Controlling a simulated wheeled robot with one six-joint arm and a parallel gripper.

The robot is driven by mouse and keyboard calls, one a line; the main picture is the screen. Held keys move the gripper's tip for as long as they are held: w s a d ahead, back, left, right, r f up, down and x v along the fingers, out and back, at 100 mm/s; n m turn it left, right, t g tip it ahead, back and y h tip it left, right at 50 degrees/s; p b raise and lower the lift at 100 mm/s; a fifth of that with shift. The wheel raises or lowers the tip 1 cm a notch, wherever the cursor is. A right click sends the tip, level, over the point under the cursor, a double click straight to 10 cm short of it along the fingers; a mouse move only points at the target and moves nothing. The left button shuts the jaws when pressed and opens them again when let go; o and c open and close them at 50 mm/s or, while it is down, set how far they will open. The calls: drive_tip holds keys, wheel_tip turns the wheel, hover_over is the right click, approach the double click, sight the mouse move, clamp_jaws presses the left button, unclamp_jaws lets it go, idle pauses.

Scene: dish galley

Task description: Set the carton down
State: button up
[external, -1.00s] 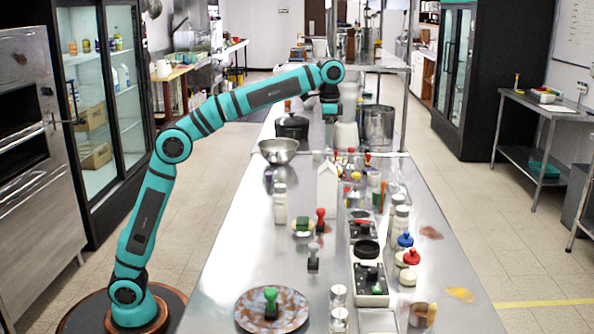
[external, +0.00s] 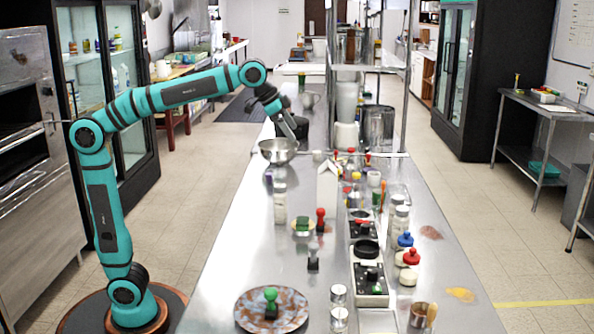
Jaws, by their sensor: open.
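The white gable-topped carton (external: 327,188) stands upright on the steel counter (external: 235,245), in the middle among small items. My gripper (external: 295,136) is open and apart from the carton, up and to its left in the picture, by the metal bowl (external: 277,152). Its fingers point down and to the right. They look small here, and I see nothing between them. Their exact height over the counter is hard to judge.
A red-topped stamp (external: 320,217) and a white bottle (external: 280,206) stand near the carton. Bottles and black-topped devices (external: 369,287) crowd the right side. A brown plate (external: 250,313) holds a green stamp (external: 270,300). The counter's left front is clear.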

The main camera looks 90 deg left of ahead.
drive_tip(key=s+d+f+t, duration=0.3)
drive_tip(key=s, duration=0.6)
drive_tip(key=s+d+f+t, duration=0.3)
drive_tip(key=s+f+t, duration=0.1)
drive_tip(key=s, duration=0.6)
drive_tip(key=s+d+f+t+h, duration=0.1)
drive_tip(key=s+d+f+t, duration=0.2)
drive_tip(key=s, duration=0.7)
drive_tip(key=shift+s+d+f+t, duration=0.25)
drive_tip(key=shift+d+t, duration=0.05)
drive_tip(key=shift+t, duration=0.2)
